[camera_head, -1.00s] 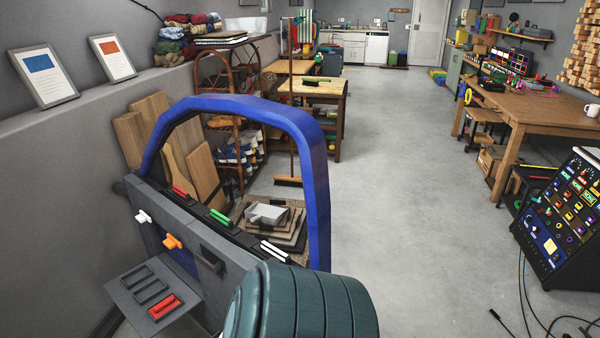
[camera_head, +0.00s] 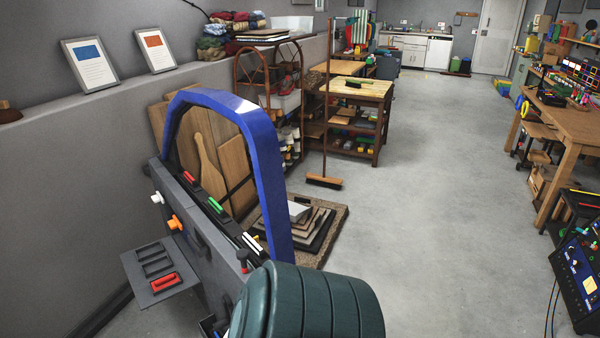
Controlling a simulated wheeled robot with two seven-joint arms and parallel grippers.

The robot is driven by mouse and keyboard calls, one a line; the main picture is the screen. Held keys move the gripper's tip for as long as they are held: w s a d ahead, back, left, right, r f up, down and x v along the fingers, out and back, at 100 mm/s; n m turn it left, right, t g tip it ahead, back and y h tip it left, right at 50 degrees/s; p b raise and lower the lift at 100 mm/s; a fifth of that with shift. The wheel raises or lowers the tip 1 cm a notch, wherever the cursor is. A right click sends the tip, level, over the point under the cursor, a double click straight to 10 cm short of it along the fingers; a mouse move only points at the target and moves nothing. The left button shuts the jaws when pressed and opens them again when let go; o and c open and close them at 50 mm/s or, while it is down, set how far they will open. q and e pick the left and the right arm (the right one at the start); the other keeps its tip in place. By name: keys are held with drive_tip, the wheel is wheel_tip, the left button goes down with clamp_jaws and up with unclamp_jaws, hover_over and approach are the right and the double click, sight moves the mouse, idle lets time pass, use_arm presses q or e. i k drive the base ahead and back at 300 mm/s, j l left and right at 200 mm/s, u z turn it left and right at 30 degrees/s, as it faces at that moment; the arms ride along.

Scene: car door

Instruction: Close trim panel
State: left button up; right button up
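The car door has a blue window frame (camera_head: 268,165) and a grey inner panel (camera_head: 207,258), and stands at lower left. A grey flap (camera_head: 132,266) sticks out from the panel's lower part, with dark slots and a red piece on it. I cannot tell for sure whether this flap is the trim panel. A white knob (camera_head: 157,198) and an orange knob (camera_head: 174,223) sit above it. Red, green and white strips lie along the door's top edge. A dark red knob (camera_head: 243,258) shows at its right end. Neither gripper is in view.
A large dark teal ribbed round body (camera_head: 315,302) fills the bottom centre and hides the door's lower right part. A broom (camera_head: 323,181) and a wooden workbench (camera_head: 352,95) stand behind. A black control console (camera_head: 578,265) is at right. The middle floor is clear.

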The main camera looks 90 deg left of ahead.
sight(148, 264)
drive_tip(key=i+u, duration=0.2)
drive_tip(key=u, duration=0.25)
drive_tip(key=i+u, duration=0.2)
drive_tip(key=u, duration=0.25)
drive_tip(key=i+l+u, duration=0.1)
drive_tip(key=u, duration=0.3)
drive_tip(key=i+u, duration=0.15)
drive_tip(key=u, duration=0.25)
drive_tip(key=i+l+u, duration=0.1)
drive_tip(key=u, duration=0.3)
drive_tip(key=i+l+u, duration=0.15)
drive_tip(key=u, duration=0.25)
drive_tip(key=i+l+u, duration=0.15)
drive_tip(key=u, duration=0.25)
drive_tip(key=i+l+u, duration=0.2)
drive_tip(key=u, duration=0.3)
drive_tip(key=i+l+u, duration=0.15)
drive_tip(key=l+u, duration=0.3)
drive_tip(key=i+l+u, duration=0.1)
drive_tip(key=l+u, duration=0.25)
drive_tip(key=u, duration=0.15)
drive_tip(key=i+l+u, duration=0.1)
drive_tip(key=l+u, duration=0.15)
drive_tip(key=l, duration=0.25)
drive_tip(key=i, duration=0.5)
drive_tip(key=k, duration=0.5)
drive_tip(key=j, duration=0.4)
drive_tip(key=i, duration=0.05)
